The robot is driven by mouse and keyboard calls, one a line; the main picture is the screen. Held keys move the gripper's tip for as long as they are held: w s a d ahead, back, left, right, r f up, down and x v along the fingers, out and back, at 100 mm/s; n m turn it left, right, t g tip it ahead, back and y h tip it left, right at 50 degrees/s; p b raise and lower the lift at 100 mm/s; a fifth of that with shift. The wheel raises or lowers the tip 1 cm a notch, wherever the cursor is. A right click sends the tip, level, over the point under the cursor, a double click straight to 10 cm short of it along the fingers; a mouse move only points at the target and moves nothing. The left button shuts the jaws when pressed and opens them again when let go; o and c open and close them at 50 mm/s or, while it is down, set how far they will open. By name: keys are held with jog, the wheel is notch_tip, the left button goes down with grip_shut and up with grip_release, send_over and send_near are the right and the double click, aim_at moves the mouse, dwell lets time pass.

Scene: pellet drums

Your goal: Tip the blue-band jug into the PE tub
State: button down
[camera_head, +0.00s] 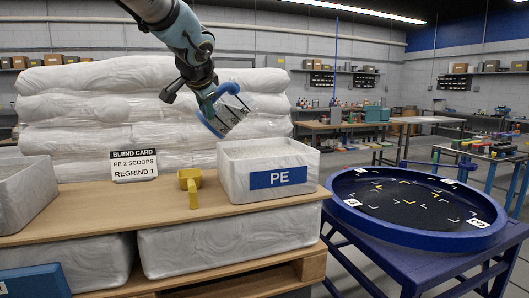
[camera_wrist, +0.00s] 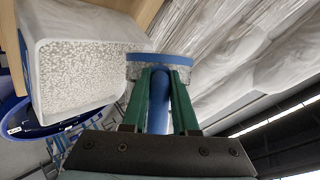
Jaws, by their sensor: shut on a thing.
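The blue-band jug (camera_head: 235,110), a clear vessel with blue parts, is held tilted in the air above the back left of the PE tub in the head view. My gripper (camera_head: 209,97) is shut on its blue handle. In the wrist view the green fingers flank the handle, and the jug's blue band (camera_wrist: 160,57) shows beyond them. The PE tub (camera_head: 232,179) is white with a blue PE label and stands on the wooden bench. In the wrist view the tub (camera_wrist: 38,75) holds white pellets. I cannot tell whether anything is flowing from the jug.
A yellow scoop (camera_head: 191,186) and the blend card (camera_head: 133,166) stand left of the tub. Another white tub (camera_head: 22,195) is at far left. Stacked wrapped sacks (camera_head: 90,110) rise behind. A round blue-rimmed tray (camera_head: 336,208) stands on a blue table at right.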

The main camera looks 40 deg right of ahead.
aim_at(220, 114)
jog(key=shift+f+m+y+b, duration=0.3)
jog(key=shift+f+y+b, duration=0.15)
jog(key=shift+b, duration=0.5)
jog(key=shift+s+d+r+m+t+y+b, duration=0.2)
jog(key=shift+r+m+t+y+b, duration=0.15)
jog(key=shift+m+t+y, duration=0.2)
dwell(0.7)
jog(key=shift+s+d+f+m+t+y+b, duration=0.15)
jog(key=shift+d+f+m+t+y+b, duration=0.25)
jog(key=shift+b, duration=0.3)
dwell(0.6)
jog(key=shift+s+d+r+m+t+y, duration=0.15)
jog(key=shift+s+d+m+t+y, duration=0.35)
jog(key=shift+d, duration=0.35)
dwell(0.6)
jog(key=shift+s+d+r+m+t+y+p, duration=0.1)
jog(key=shift+s+d+m+t+y+p, duration=0.2)
jog(key=shift+s+d+m+t, duration=0.15)
dwell(2.6)
